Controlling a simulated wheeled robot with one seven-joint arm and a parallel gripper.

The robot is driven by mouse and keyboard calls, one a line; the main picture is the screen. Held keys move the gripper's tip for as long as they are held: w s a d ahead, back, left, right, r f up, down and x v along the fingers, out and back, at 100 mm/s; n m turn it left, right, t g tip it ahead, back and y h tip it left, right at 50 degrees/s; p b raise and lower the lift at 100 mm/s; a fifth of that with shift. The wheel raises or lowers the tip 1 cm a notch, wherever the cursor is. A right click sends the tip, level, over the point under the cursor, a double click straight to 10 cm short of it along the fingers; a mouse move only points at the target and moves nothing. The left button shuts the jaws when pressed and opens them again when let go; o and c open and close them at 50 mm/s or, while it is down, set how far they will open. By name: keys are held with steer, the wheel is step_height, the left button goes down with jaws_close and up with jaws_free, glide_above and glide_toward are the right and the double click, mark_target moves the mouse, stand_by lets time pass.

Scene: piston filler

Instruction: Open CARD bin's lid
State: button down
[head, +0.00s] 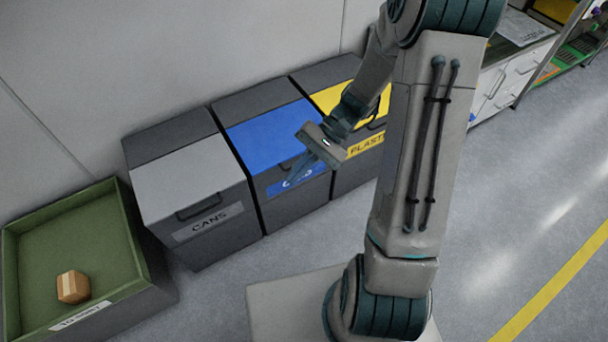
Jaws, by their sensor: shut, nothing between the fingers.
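The CARD bin (255,138) stands in the middle of a row of three bins, with a blue lid that lies flat and shut. Its blue front label is partly covered by my gripper, so only part of the word shows. My gripper (297,179) is shut and empty. In the picture its fingers overlap the label and the front edge of the blue lid. I cannot tell whether they touch the bin. The CARD bin's handle is mostly hidden behind the gripper.
The CANS bin (175,180), with a grey lid, stands left of the CARD bin. The PLASTIC bin (330,95), with a yellow lid, stands right, partly behind my arm. Floor in front is clear.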

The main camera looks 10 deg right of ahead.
steer(key=w+d+f+m+t+y+b, duration=0.1)
steer(key=w+f+m+t+y+b, duration=0.45)
steer(key=f, duration=0.55)
steer(key=w+d+f+m+t+y+b, duration=0.2)
steer(key=w+f+m+t+y+b, duration=0.3)
steer(key=f, duration=0.5)
steer(key=d+f+m+t+h+b, duration=0.2)
steer(key=d+f+m+t+h, duration=0.1)
steer(key=f+m+t+h, duration=0.55)
steer(key=d+f+m+t+h+b, duration=0.3)
steer(key=f+m+t+h, duration=0.2)
steer(key=f+m+t, duration=0.45)
steer(key=w+a+r+n+b, duration=0.1)
steer(key=w+a+r+b, duration=0.1)
steer(key=w+r, duration=0.6)
steer(key=shift+w+a, duration=0.2)
steer(key=shift+w, duration=0.45)
steer(key=shift+r+t, duration=0.25)
